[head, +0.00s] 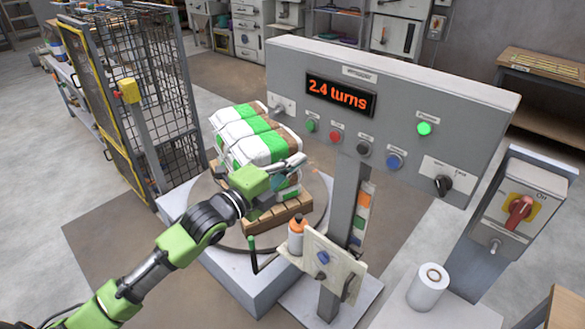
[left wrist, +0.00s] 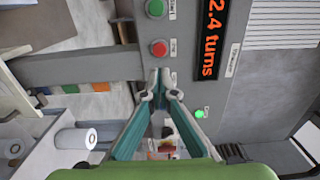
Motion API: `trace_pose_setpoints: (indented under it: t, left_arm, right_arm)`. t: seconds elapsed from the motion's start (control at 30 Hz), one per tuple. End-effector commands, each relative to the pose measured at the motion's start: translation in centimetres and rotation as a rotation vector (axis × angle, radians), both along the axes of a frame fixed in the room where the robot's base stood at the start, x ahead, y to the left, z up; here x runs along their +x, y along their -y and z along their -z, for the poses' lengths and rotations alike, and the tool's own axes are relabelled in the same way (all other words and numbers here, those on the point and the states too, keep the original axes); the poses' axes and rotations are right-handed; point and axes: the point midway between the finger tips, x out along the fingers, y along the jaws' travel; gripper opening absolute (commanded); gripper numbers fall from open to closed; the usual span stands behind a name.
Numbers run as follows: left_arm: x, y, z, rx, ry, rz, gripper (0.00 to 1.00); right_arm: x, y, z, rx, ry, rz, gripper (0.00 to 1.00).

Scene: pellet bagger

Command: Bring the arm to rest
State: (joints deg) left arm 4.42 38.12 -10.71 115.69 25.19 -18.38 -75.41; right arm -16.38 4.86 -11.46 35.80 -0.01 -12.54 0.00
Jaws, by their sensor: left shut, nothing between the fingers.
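My left gripper (head: 298,163) reaches in from the left, in front of the stacked bags and short of the grey control panel (head: 440,110). Its fingers are shut and empty, and in the left wrist view the closed fingertips (left wrist: 160,82) show against the panel, below the red button (left wrist: 158,48). From these views I cannot tell the exact gap to the panel. The display (head: 341,94) reads "2.4 turns" and a green lamp (head: 424,128) is lit. My right gripper is not in view.
White and green bags (head: 245,130) are stacked on a wooden pallet (head: 262,222) on the round turntable (head: 318,190). A wire-mesh fence (head: 130,80) stands left. A red rotary switch (head: 518,212) and a white film roll (head: 428,287) are at right.

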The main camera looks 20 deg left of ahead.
Motion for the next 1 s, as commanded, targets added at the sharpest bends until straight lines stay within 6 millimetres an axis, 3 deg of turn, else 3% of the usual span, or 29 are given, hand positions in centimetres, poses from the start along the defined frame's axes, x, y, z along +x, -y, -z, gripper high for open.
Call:
trace_pose_setpoints:
  t: [0.3, 0.67, 0.73, 0.87, 0.97, 1.0]
  left_arm:
    - [-1.1, -0.3, -0.1, -0.001, 0.000, 0.001, 0.00]
    - [-1.0, -0.4, 0.0, -0.002, -0.002, 0.000, 0.00]
    - [-0.9, -0.6, 0.8, -0.013, -0.016, -0.008, 0.00]
    - [0.0, -2.4, 5.4, -0.080, -0.109, -0.063, 0.00]
    - [0.4, -4.5, 11.8, -0.173, -0.230, -0.137, 0.00]
    - [0.3, -5.4, 14.8, -0.216, -0.286, -0.173, 0.00]
  right_arm:
    - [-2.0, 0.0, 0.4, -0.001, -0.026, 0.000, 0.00]
    - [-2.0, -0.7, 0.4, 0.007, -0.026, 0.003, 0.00]
    - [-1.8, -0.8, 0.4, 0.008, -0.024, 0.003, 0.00]
    - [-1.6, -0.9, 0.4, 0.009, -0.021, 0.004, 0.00]
    - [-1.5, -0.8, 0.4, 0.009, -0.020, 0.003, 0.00]
    - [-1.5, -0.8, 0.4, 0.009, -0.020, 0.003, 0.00]
